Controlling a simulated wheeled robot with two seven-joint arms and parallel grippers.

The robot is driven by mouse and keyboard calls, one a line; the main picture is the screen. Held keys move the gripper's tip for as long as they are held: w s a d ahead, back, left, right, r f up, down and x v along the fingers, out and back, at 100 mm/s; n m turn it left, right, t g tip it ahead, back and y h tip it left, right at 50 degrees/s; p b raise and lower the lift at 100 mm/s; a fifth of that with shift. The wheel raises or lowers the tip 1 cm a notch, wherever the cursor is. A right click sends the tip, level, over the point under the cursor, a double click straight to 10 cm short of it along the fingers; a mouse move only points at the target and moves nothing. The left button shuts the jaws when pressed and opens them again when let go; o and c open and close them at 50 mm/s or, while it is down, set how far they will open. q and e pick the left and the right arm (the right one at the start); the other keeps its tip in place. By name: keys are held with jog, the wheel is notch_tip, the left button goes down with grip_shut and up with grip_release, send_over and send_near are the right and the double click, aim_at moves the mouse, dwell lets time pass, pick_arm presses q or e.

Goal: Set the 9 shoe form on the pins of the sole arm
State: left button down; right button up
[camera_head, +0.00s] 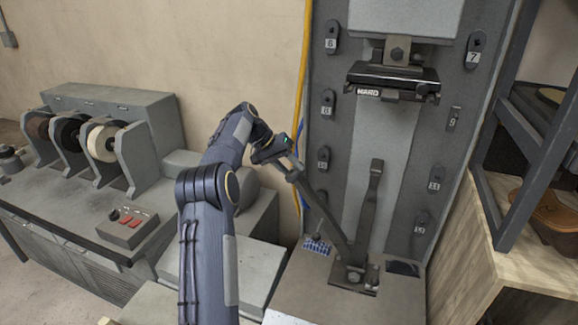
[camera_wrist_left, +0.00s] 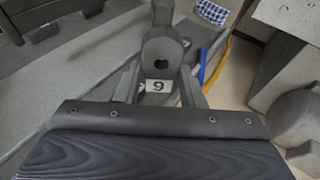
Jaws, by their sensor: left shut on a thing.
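My left gripper (camera_head: 288,163) is shut on the grey 9 shoe form (camera_wrist_left: 162,52). In the left wrist view the form shows a rounded end with a dark hole and a white number tag between the two fingers; the tag's digit appears turned. In the head view the form is small and hard to make out. A dark slanted bar, which looks like the sole arm (camera_head: 325,212), runs from its base up left to the gripper. Its pins cannot be made out. I cannot tell whether the form touches the bar. My right gripper is out of view.
A grey panel (camera_head: 340,195) carries several numbered forms on both sides; the spot tagged 9 (camera_head: 453,120) holds no form. A dark upright lever (camera_head: 374,190) stands before it, under a black clamp head (camera_head: 393,82). A yellow cable (camera_head: 303,80) runs beside the panel.

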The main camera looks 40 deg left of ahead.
pick_arm(q)
jog(key=shift+r, duration=0.1)
jog(key=c, duration=0.9)
grip_release()
jog(key=shift+o, duration=0.2)
jog(key=v, duration=0.8)
jog(key=s+d+r+m+b, duration=0.1)
jog(key=s+d+r+b, duration=0.15)
jog(key=s+d, duration=1.45)
jog(key=s+d+f+m+y+b, duration=0.1)
jog(key=s+d+f+m, duration=0.1)
jog(key=s+d+f, duration=1.2)
jog(key=s, duration=0.3)
jog(key=shift+d+f, duration=0.35)
jog(key=shift+d, duration=0.05)
